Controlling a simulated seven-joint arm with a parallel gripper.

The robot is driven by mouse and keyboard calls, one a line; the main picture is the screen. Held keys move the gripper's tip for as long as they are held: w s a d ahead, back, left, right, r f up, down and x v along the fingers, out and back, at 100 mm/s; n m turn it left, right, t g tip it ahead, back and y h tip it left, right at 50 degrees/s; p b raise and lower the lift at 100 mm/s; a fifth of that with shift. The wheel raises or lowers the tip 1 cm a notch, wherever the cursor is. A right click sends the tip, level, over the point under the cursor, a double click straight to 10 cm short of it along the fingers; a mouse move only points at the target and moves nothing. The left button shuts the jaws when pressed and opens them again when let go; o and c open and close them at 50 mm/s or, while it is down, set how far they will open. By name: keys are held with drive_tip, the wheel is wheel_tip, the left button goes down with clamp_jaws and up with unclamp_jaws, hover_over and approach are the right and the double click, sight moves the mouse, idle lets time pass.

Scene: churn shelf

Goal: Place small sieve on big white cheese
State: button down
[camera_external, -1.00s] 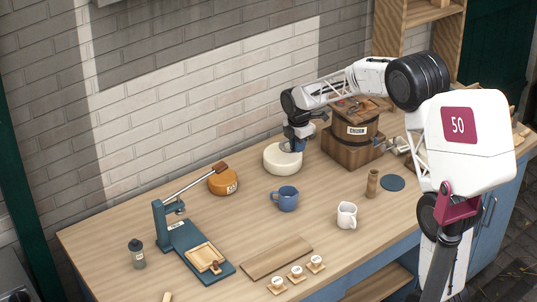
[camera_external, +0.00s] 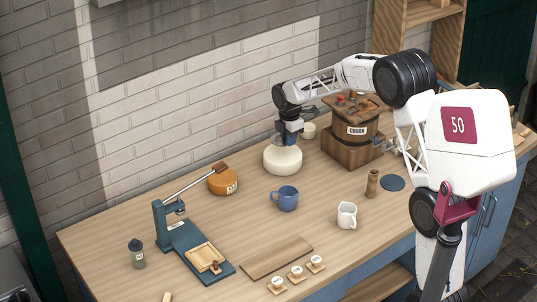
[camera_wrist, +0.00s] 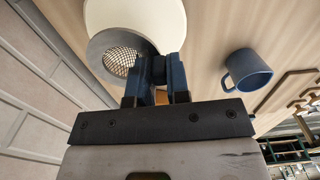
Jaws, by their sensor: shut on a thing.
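The big white cheese (camera_external: 282,161) is a pale round wheel standing on the counter below my gripper (camera_external: 287,137). Part of it shows at the top of the wrist view (camera_wrist: 150,16). The small sieve (camera_wrist: 121,62) has a grey rim and a round mesh. My gripper (camera_wrist: 156,75) is shut on the sieve at its edge. In the wrist view the sieve overlaps the cheese; whether it touches the top or hangs just above it I cannot tell. In the external view the sieve is mostly hidden by my gripper.
A blue mug (camera_external: 286,198) stands in front of the cheese. An orange cheese (camera_external: 223,182) lies to its left, near a blue press (camera_external: 178,240). A wooden churn (camera_external: 353,135) stands to the right, with a small pale cup (camera_external: 309,131) beside it. The counter between is clear.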

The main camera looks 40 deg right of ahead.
drive_tip(key=shift+f, duration=1.6)
drive_tip(key=shift+f, duration=0.1)
drive_tip(key=c, duration=1.1)
unclamp_jaws()
wheel_tip(320, 180, up, 12)
drive_tip(key=shift+r, duration=0.15)
